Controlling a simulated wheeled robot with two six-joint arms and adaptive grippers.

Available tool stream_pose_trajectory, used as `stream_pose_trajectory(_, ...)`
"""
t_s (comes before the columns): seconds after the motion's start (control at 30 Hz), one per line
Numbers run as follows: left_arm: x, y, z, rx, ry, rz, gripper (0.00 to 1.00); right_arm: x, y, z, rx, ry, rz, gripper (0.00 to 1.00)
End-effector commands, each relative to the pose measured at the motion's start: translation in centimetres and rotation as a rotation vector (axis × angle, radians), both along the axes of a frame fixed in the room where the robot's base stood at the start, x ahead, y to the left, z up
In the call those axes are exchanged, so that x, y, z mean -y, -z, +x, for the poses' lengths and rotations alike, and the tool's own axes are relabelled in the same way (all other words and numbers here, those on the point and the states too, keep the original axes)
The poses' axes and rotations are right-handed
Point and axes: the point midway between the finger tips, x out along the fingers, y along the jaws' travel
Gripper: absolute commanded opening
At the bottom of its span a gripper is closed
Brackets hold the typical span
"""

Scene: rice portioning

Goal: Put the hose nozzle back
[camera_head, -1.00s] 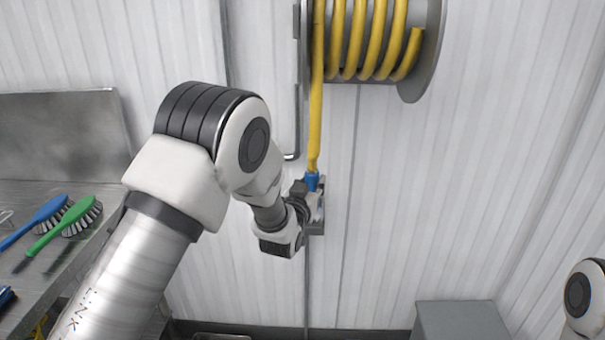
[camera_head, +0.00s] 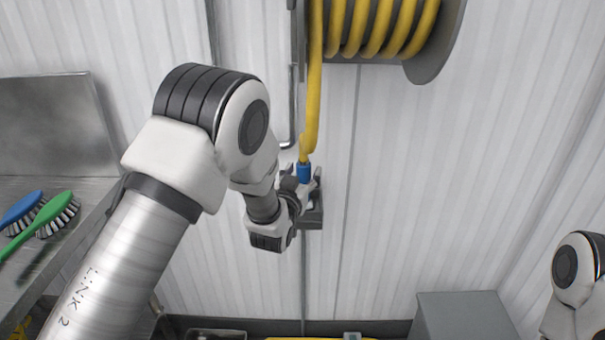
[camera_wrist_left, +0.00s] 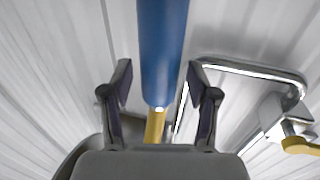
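The nozzle's blue collar (camera_head: 304,172) hangs at the lower end of the yellow hose (camera_head: 314,100), with a pale nozzle body partly hidden by my gripper. A grey wall holder (camera_head: 314,211) is just below and behind it. Whether the nozzle is seated there cannot be told. My left gripper (camera_head: 298,190) is beside the nozzle. In the left wrist view, its two fingers (camera_wrist_left: 160,88) stand apart on either side of the blue part (camera_wrist_left: 162,45), with a small visible gap on each side. The right gripper is out of view.
A hose reel (camera_head: 385,35) is on the wall above. A metal sink counter (camera_head: 50,225) with blue and green brushes (camera_head: 40,220) stands at left. A grey box (camera_head: 462,315) is at lower right. A bent metal pipe (camera_wrist_left: 245,68) shows in the left wrist view.

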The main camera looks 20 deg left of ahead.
Motion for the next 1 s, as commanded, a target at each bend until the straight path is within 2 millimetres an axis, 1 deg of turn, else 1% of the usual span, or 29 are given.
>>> stream_pose_trajectory(0.17, 0.0, 0.0, -0.2, 0.0, 0.0, 0.0, 0.6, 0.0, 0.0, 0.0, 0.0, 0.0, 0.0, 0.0)
stream_pose_trajectory(0.27, 0.0, 0.1, -1.1, 0.0, 0.0, 0.001, 0.6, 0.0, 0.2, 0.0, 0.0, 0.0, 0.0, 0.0)
stream_pose_trajectory(0.37, 0.0, 0.1, -3.2, -0.002, 0.0, 0.002, 0.6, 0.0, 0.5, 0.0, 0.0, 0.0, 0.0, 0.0)
stream_pose_trajectory(0.5, 0.1, 0.2, -6.9, -0.003, 0.001, 0.003, 0.6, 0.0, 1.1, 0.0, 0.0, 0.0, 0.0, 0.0)
stream_pose_trajectory(0.6, 0.2, 0.2, -9.3, -0.001, 0.001, 0.003, 0.6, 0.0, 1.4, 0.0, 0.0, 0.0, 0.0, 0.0)
stream_pose_trajectory(0.7, 0.2, 0.1, -11.0, -0.001, 0.0, 0.002, 0.6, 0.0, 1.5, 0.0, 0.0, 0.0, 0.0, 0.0)
stream_pose_trajectory(0.83, 0.2, 0.0, -12.0, 0.0, 0.0, 0.0, 0.6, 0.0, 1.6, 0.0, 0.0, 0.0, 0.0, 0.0)
stream_pose_trajectory(0.97, 0.2, 0.1, -12.1, -0.001, -0.001, -0.001, 0.6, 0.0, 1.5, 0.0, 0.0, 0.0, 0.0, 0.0)
stream_pose_trajectory(1.0, 0.1, 0.4, -12.1, -0.012, -0.002, -0.001, 0.6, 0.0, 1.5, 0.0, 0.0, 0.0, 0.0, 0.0)
